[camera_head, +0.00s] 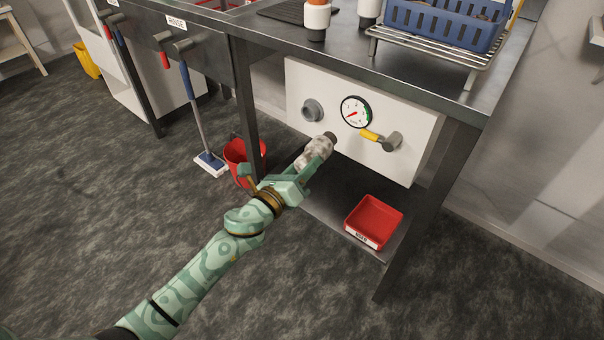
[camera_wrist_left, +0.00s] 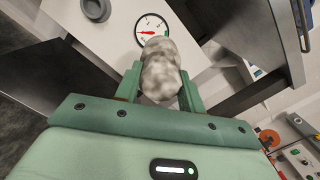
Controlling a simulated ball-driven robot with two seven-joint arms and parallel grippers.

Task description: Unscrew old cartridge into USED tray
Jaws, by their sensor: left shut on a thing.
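The old cartridge, a mottled white and grey cylinder (camera_head: 317,149) with a dark end, is held in my left gripper (camera_head: 312,162) in front of the white panel. In the left wrist view the cartridge (camera_wrist_left: 160,68) sits between the two green fingers, which are shut on it. The grey round socket (camera_head: 312,110) on the panel shows open and apart from the cartridge; it also shows in the left wrist view (camera_wrist_left: 96,9). The red USED tray (camera_head: 362,238) stands empty on the lower shelf, below and right of the gripper. My right gripper is not in view.
The white panel (camera_head: 300,84) carries a gauge (camera_head: 356,112) and a yellow-handled valve (camera_head: 370,136). A table leg (camera_head: 425,205) stands right of the tray. A red bucket (camera_head: 236,158) and blue brush (camera_head: 209,160) are at left. The shelf around the tray looks clear.

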